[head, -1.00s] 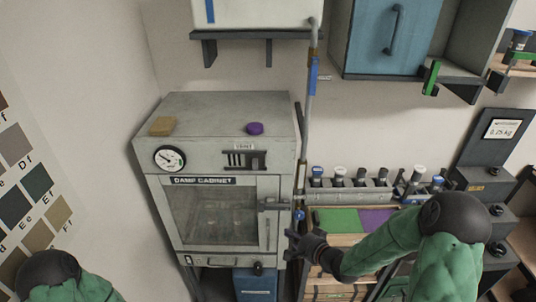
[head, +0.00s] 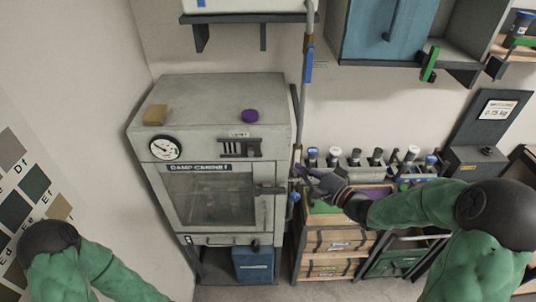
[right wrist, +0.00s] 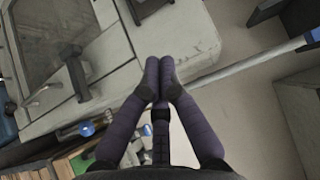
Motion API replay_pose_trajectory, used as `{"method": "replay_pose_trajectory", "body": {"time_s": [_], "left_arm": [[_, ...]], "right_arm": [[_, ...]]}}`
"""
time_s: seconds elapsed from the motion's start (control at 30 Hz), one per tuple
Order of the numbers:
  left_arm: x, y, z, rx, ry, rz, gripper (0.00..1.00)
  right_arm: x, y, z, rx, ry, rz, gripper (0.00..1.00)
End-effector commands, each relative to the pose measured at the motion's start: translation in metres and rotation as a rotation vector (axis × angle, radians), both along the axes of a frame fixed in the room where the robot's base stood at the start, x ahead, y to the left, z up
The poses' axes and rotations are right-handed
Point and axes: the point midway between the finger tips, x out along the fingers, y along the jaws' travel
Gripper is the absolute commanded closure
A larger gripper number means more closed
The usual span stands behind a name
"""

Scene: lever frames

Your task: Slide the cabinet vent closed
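The grey damp cabinet (head: 212,115) stands against the wall in the head view. Its vent (head: 240,147) is a dark slotted plate high on the front, under a small label; how far its slots are covered is too small to tell. My right gripper (head: 300,172) is just right of the cabinet's front, below and right of the vent and apart from it. In the right wrist view its fingers (right wrist: 160,65) have their tips together with nothing seen between them, in front of the cabinet's pale edge (right wrist: 196,42). My left gripper is out of view.
The cabinet door has a dark latch handle (head: 270,189). A round gauge (head: 165,148) is left of the vent. A yellow block (head: 155,115) and a purple knob (head: 250,115) are on top. A vertical pipe (head: 306,85) rises close beside my right gripper. Several bottles stand to the right.

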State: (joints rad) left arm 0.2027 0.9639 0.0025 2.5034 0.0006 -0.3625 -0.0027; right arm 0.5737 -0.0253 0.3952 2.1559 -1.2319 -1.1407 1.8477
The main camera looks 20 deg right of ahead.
Motion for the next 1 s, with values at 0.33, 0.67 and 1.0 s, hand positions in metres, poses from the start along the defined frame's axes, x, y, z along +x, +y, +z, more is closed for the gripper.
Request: {"method": "replay_pose_trajectory", "body": {"time_s": [0.33, 0.67, 1.0], "left_arm": [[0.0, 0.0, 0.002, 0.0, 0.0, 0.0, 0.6], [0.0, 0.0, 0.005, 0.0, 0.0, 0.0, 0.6], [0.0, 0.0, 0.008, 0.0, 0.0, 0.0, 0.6]], "right_arm": [[0.036, 0.022, 0.0, 0.001, 0.0, 0.004, 1.0], [0.09, 0.051, 0.0, -0.001, 0.0, 0.003, 1.0], [0.098, 0.085, 0.001, -0.001, 0.0, 0.001, 1.0]]}}
